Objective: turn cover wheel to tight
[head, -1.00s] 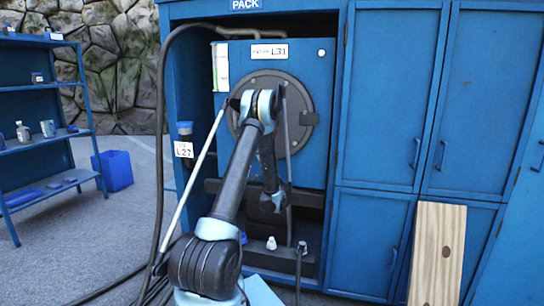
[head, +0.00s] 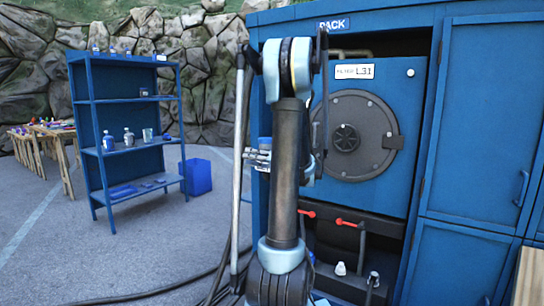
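The cover wheel (head: 345,138) is a small dark handwheel left of centre on a round dark grey cover (head: 370,108). The cover sits in the blue panel marked L31 and appears closed against it, with a latch block at its right edge. How tight the wheel is cannot be seen. My arm stands upright left of the cover and overlaps its left edge. A small grey part (head: 258,158) shows left of my arm; I cannot tell if it is my gripper's fingers. My gripper is otherwise hidden behind the arm, and no contact with the wheel shows.
Two red-handled valves (head: 346,223) sit below the cover, above white-topped fittings (head: 340,268). Blue cabinet doors (head: 485,110) stand right, and a wooden board (head: 530,278) is at the lower right. A shelf (head: 130,152) and blue bin (head: 196,177) stand left, with open floor before them.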

